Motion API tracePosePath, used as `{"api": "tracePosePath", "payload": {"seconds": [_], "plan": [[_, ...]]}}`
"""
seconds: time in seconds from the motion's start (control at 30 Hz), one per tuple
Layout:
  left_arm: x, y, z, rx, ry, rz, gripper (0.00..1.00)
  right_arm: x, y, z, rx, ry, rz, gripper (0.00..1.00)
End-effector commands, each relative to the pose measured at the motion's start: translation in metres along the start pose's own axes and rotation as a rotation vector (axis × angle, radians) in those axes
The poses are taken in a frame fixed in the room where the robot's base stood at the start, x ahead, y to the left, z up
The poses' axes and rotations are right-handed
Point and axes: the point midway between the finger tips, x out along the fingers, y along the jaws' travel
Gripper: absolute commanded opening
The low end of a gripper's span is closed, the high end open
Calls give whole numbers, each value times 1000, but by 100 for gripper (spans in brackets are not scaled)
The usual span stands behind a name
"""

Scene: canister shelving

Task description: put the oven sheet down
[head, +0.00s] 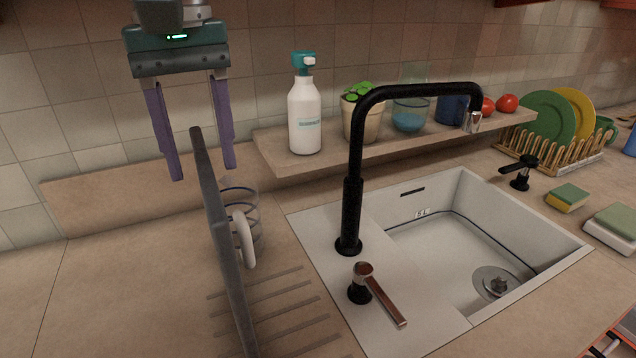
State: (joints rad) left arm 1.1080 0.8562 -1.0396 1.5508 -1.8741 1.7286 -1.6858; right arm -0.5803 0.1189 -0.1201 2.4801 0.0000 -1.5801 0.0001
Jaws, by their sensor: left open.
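The dark grey oven sheet (221,245) stands on edge, slightly tilted, over the grooved counter left of the sink. It is seen nearly edge-on, and its lower end runs out of the picture at the bottom. My left gripper (204,173) points down from above with its two purple fingers spread. The sheet's far top end shows between the fingers, with a visible gap to each finger. Whether anything supports the sheet from below is hidden. My right gripper is not in view.
A wire holder (240,194) with a white curved item (243,238) stands just right of the sheet. The black faucet (353,190) and sink (535,235) are further right. A shelf (270,150) carries a spray bottle (304,115) and a plant (361,112). Counter at left is clear.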

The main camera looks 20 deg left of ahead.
Motion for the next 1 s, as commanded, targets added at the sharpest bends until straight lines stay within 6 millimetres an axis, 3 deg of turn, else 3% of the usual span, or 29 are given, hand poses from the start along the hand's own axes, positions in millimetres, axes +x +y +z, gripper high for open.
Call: {"api": "tracePosePath", "payload": {"seconds": [0.03, 0.2, 0.4, 0.9, 1.0], "plan": [[5, 0, 1, -1, -3, -5, 55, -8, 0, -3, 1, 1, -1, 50], [22, 0, 0, 0, 0, -1, 55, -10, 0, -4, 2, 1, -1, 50], [23, 0, 0, 1, 1, 0, 55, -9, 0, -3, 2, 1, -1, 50], [23, 0, 0, 0, 1, 0, 0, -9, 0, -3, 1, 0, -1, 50], [23, 0, 0, 0, 1, 1, 0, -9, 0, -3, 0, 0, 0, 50]]}}
